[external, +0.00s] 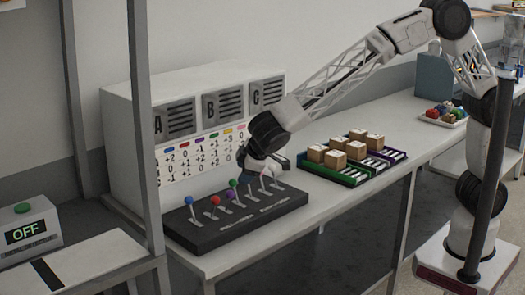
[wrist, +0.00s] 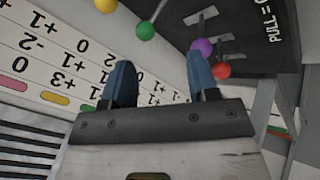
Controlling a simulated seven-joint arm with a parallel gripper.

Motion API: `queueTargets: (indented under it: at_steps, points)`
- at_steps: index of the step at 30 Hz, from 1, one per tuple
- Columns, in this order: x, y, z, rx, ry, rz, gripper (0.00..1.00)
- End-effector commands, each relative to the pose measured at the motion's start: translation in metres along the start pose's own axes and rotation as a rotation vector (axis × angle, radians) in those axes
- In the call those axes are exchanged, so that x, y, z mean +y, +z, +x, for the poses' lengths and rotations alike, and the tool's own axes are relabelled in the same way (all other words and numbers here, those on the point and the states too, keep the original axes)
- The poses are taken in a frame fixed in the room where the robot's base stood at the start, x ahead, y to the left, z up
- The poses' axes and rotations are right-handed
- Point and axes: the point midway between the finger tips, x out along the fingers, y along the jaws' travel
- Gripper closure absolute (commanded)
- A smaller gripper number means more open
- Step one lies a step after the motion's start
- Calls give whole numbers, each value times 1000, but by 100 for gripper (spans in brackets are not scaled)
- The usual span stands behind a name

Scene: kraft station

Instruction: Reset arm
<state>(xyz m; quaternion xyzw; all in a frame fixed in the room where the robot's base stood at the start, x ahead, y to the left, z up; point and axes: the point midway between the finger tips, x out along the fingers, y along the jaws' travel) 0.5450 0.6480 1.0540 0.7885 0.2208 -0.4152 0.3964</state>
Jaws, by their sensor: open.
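My gripper (external: 262,168) is at the end of my arm, low over the right part of a black lever panel (external: 240,218), in front of the white cabinet. In the wrist view its two blue fingers (wrist: 160,78) are apart with nothing held between them. The panel carries several levers with coloured balls. A blue ball (external: 188,209), a red ball (external: 215,200), a purple ball (external: 229,195) and a green ball (external: 233,183) show. The wrist view also shows a yellow ball (wrist: 106,5). The gripper partly hides the levers at the right; contact cannot be told.
The white cabinet (external: 120,130) has panels A, B and C and a number chart (external: 195,160). Green, black and purple trays with several brown boxes (external: 335,160) stand right of the panel. An OFF box (external: 28,230) is at far left. A metal post (external: 145,120) stands in front.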

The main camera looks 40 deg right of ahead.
Motion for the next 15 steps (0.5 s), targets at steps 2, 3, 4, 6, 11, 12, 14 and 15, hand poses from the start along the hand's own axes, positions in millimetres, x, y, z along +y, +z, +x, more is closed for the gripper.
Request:
queueTargets:
  at_steps: [2,3,4,6,11,12,14,15]
  points:
    - [30,11,-4,-13,3,32,46]
    - [43,18,-6,-23,3,47,46]
    - [54,24,-7,-30,4,60,46]
    - [80,39,-10,-47,5,91,46]
    - [136,75,-22,-83,6,159,46]
    - [148,86,-24,-95,5,176,46]
    - [166,103,-30,-110,4,202,46]
    - [178,115,-33,-122,3,219,46]
